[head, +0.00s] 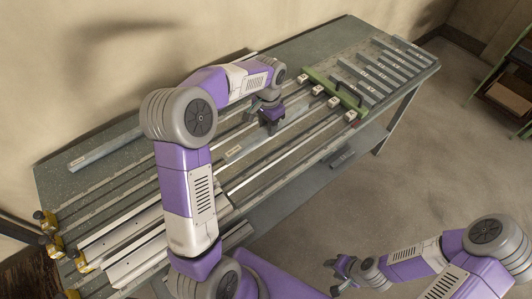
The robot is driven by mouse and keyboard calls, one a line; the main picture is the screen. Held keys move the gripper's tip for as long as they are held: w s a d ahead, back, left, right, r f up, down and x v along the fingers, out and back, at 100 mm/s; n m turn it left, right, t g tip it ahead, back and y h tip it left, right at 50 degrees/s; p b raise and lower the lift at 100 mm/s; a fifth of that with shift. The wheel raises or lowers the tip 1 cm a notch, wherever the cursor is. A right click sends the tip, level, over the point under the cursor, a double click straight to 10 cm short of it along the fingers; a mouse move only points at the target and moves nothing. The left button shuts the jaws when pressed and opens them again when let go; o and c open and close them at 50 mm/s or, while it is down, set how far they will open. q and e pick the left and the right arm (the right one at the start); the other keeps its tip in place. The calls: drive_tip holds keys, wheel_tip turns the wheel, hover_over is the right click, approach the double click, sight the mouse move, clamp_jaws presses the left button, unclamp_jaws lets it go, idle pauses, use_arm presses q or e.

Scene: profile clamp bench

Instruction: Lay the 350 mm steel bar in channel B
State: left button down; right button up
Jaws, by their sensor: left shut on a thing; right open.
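My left gripper (270,116) is over the middle of the bench and shut on a grey steel bar (247,146). The bar has a small pale label near its left end, too small to read, and its middle is partly hidden by the gripper. It runs along the direction of the channels; I cannot tell whether it touches the bench. The long parallel channels (262,172) end at the right in several pale lettered blocks (333,102), whose letters I cannot read, so I cannot pick out channel B. My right gripper (340,267) is open and empty, out over the floor.
A green crossbar (322,86) stands by the lettered blocks. Several short labelled bars (381,73) lie at the bench's right end. Another labelled bar (108,148) lies at the back left. Yellow clamps (46,220) line the left end. A green shelf stands far right.

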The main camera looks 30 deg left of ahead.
sight(264, 149)
use_arm(q)
drive_tip(key=shift+w+a, duration=0.15)
drive_tip(key=shift+a, duration=0.4)
drive_tip(key=shift+a+f+m, duration=0.1)
drive_tip(key=shift+a+m, duration=0.1)
drive_tip(key=shift+m, duration=0.1)
wheel_tip(264, 149, down, 9)
drive_tip(key=b, duration=0.2)
drive_tip(key=shift+f+b, duration=0.2)
drive_tip(key=shift+b, duration=0.15)
drive_tip(key=shift+f, duration=0.3)
drive_tip(key=c, duration=0.8)
unclamp_jaws()
wheel_tip(264, 149, up, 13)
drive_tip(key=p, duration=0.2)
drive_tip(key=shift+f+p, duration=0.2)
drive_tip(key=shift+p, duration=0.2)
